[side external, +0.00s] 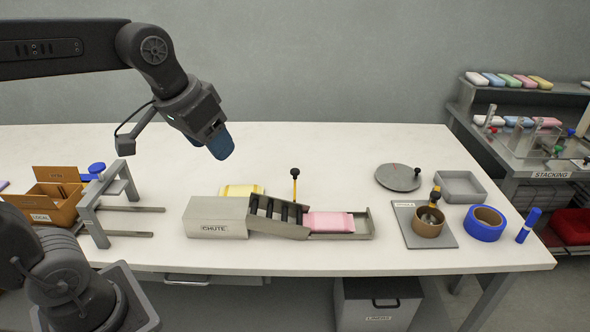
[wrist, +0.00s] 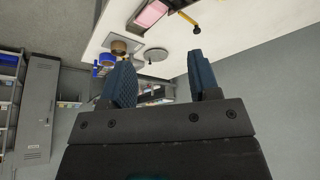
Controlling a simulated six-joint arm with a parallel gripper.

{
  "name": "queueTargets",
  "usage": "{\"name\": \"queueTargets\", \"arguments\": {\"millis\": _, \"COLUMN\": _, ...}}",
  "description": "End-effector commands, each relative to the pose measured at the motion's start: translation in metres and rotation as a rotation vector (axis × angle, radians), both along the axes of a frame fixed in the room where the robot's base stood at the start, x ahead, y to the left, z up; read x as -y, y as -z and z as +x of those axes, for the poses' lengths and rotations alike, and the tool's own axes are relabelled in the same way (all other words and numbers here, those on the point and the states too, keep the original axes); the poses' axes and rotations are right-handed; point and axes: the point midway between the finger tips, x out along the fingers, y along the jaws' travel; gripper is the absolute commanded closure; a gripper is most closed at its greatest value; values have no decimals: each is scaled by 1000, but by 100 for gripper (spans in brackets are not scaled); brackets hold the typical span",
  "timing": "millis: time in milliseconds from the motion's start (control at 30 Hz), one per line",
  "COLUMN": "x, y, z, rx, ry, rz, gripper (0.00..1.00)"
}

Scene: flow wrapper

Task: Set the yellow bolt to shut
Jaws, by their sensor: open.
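A yellow rod with a black knob (side external: 295,185), which looks like the yellow bolt, stands upright just behind the grey chute (side external: 215,217). In the wrist view the yellow rod (wrist: 187,18) shows at the top edge, its black knob toward the fingers. Its lower end is hidden behind the chute's dark rollers in the side view. My gripper (side external: 221,146) is open and empty, high above the table, up and left of the rod. In the wrist view my gripper's blue fingers (wrist: 160,75) stand apart with nothing between them.
A pink pack (side external: 330,222) lies in the tray right of the rollers, and a yellow pack (side external: 241,190) lies behind the chute. The table behind the rod is clear.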

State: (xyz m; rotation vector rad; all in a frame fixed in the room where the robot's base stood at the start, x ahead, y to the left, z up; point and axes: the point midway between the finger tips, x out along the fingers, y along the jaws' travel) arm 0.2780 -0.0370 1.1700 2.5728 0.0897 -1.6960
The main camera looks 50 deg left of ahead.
Motion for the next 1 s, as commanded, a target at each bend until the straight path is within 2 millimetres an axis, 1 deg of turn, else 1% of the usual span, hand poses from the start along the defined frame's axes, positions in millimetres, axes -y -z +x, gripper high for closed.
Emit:
{"name": "queueTargets", "arguments": {"millis": 33, "x": -5, "y": -6, "z": 22, "rx": -27, "ry": -20, "rz": -5, "gripper": 44}}
{"name": "queueTargets", "arguments": {"millis": 100, "x": -10, "y": -13, "z": 50, "rx": -56, "ry": -47, "rz": -11, "gripper": 44}}
{"name": "queueTargets", "arguments": {"millis": 167, "x": -17, "y": -17, "z": 74, "rx": -81, "ry": -72, "rz": -17, "gripper": 44}}
{"name": "queueTargets", "arguments": {"millis": 233, "x": -24, "y": -19, "z": 102, "rx": -109, "ry": -98, "rz": -24, "gripper": 44}}
{"name": "queueTargets", "arguments": {"millis": 333, "x": -36, "y": -15, "z": 142, "rx": -152, "ry": -139, "rz": -35, "gripper": 44}}
{"name": "queueTargets", "arguments": {"millis": 433, "x": -49, "y": -5, "z": 180, "rx": -192, "ry": -179, "rz": -45, "gripper": 44}}
{"name": "queueTargets", "arguments": {"millis": 500, "x": -60, "y": 6, "z": 205, "rx": -222, "ry": -207, "rz": -52, "gripper": 44}}
{"name": "queueTargets", "arguments": {"millis": 567, "x": -69, "y": 17, "z": 226, "rx": -246, "ry": -230, "rz": -57, "gripper": 44}}
{"name": "queueTargets", "arguments": {"millis": 600, "x": -75, "y": 26, "z": 239, "rx": -262, "ry": -247, "rz": -62, "gripper": 44}}
{"name": "queueTargets", "arguments": {"millis": 667, "x": -85, "y": 41, "z": 257, "rx": -287, "ry": -271, "rz": -68, "gripper": 44}}
{"name": "queueTargets", "arguments": {"millis": 700, "x": -91, "y": 51, "z": 267, "rx": -304, "ry": -286, "rz": -71, "gripper": 44}}
{"name": "queueTargets", "arguments": {"millis": 833, "x": -109, "y": 86, "z": 295, "rx": -349, "ry": -332, "rz": -83, "gripper": 44}}
{"name": "queueTargets", "arguments": {"millis": 900, "x": -116, "y": 102, "z": 304, "rx": -368, "ry": -351, "rz": -87, "gripper": 44}}
{"name": "queueTargets", "arguments": {"millis": 1000, "x": -124, "y": 118, "z": 312, "rx": -385, "ry": -371, "rz": -92, "gripper": 44}}
